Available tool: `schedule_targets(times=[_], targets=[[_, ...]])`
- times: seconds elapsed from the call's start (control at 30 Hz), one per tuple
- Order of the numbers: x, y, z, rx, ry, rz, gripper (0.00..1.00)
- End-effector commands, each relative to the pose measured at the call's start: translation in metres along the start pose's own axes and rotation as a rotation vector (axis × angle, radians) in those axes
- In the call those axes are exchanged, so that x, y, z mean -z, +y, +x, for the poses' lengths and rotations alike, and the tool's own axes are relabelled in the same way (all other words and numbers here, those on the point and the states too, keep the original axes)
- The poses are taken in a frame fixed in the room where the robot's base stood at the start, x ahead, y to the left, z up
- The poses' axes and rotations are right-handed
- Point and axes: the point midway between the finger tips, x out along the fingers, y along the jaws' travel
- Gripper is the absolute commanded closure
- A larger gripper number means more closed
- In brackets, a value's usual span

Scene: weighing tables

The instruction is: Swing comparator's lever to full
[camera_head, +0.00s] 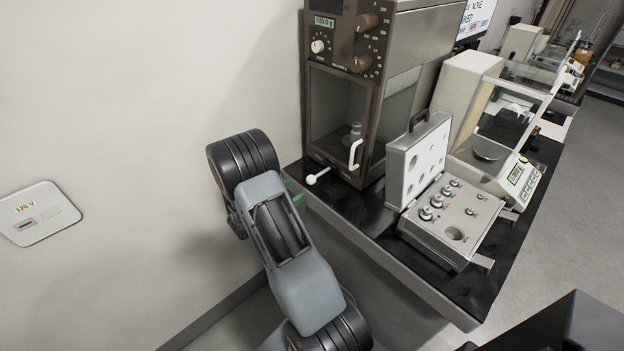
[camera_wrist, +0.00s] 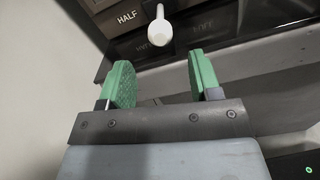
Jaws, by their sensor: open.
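The comparator (camera_head: 340,78) is the tall brown cabinet with dials, a small display and a glass door, at the back of the table in the head view. Its lever (camera_head: 317,177) is a short rod with a white knob, sticking out low on the front. In the wrist view the lever (camera_wrist: 159,33) points towards me, just right of a "HALF" label (camera_wrist: 127,16). My gripper (camera_wrist: 160,80) is open and empty, its green fingers either side below the knob, not touching it. In the head view my arm mostly hides it.
An open weight case (camera_head: 455,212) stands on the black table (camera_head: 372,222) right of the comparator. A balance with a glass shield (camera_head: 500,120) stands behind it. A white door handle (camera_head: 355,155) is near the lever. The wall is close on the left.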

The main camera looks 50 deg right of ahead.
Motion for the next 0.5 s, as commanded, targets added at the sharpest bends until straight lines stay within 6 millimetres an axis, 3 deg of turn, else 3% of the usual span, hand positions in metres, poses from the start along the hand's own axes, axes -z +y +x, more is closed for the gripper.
schedule_targets(times=[0.2,0.5], targets=[[-0.001,-0.001,0.042,0.005,0.000,0.001,0.42],[0.000,0.000,0.076,0.002,0.001,0.000,0.42]])
